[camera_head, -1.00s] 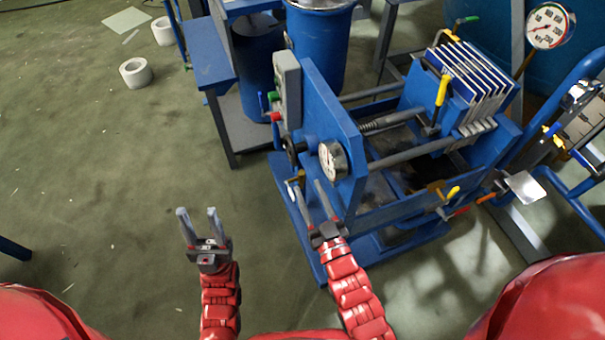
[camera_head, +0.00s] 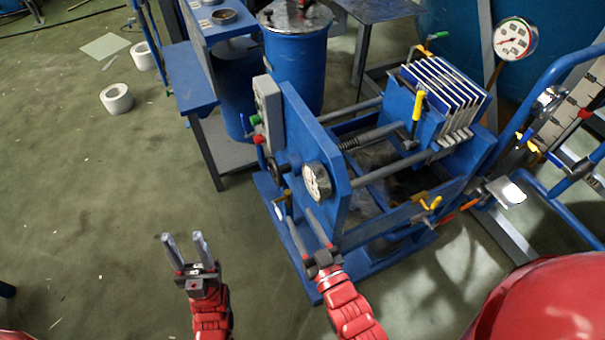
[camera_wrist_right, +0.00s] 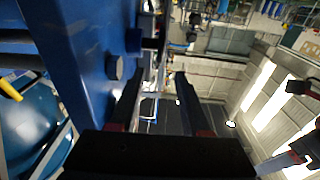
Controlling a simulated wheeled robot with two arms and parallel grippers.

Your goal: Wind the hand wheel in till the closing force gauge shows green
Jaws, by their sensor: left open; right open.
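The filter press's blue end plate (camera_head: 305,145) carries a round white dial gauge (camera_head: 317,181) on its right face; its markings are too small to read. A dark hand wheel (camera_head: 278,170) shows partly, edge-on, at the plate's left side. A threaded spindle (camera_head: 375,137) runs from the plate towards the pack of white plates (camera_head: 447,85). My right gripper (camera_head: 300,217) is open and empty, just below and in front of the wheel and gauge. In the right wrist view its open fingers (camera_wrist_right: 158,80) are beside the blue plate (camera_wrist_right: 85,70). My left gripper (camera_head: 183,237) is open and empty over the floor.
A grey control box (camera_head: 266,110) with coloured buttons stands by the end plate's upper left. A blue drum (camera_head: 295,60) and a blue bench (camera_head: 190,85) are behind it. Another gauge (camera_head: 516,38) and blue tube rails (camera_head: 560,80) stand right. The left floor is mostly open.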

